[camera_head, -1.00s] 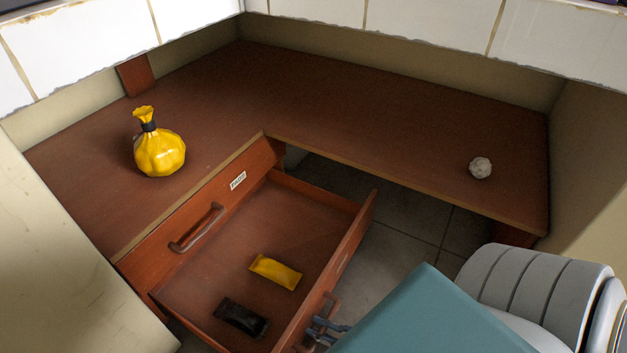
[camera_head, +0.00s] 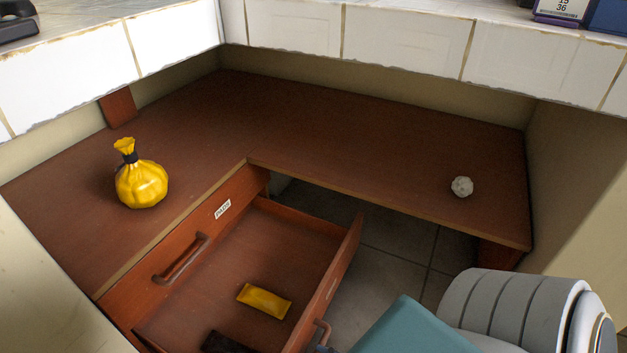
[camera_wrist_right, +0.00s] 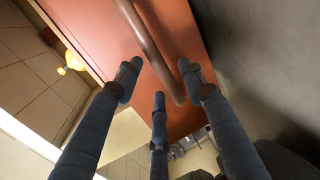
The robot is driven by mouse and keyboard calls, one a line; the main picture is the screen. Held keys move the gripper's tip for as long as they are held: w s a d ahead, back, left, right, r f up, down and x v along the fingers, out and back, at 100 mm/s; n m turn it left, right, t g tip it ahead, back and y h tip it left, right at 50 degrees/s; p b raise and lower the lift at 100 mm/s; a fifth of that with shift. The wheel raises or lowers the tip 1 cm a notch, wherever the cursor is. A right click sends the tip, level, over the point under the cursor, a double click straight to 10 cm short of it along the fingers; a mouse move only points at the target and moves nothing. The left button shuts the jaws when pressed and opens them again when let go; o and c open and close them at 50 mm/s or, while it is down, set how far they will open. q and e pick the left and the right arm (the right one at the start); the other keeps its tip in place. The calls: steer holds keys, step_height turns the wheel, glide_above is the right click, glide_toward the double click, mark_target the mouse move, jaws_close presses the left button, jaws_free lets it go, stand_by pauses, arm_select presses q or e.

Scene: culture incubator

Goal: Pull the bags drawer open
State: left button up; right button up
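The lower drawer (camera_head: 215,310) stands pulled well out. A yellow packet (camera_head: 264,300) and a black packet (camera_head: 228,343) lie inside it. Its front has a brown bar handle (camera_head: 322,333), also large in the right wrist view (camera_wrist_right: 152,45). I cannot read the label on that front. The drawer above, with its own handle (camera_head: 180,258), is closed. My right gripper (camera_wrist_right: 161,82) has its fingers spread around the lower end of the handle, with gaps visible; contact is unclear. In the head view only a sliver shows at the bottom edge. My left gripper is out of view.
A tied yellow bag (camera_head: 141,184) stands on the brown desk (camera_head: 300,130). A crumpled white ball (camera_head: 462,187) lies at its right end. Tiled walls edge the desk at the back.

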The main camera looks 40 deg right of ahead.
steer(key=v, duration=0.9)
steer(key=shift+f, duration=0.1)
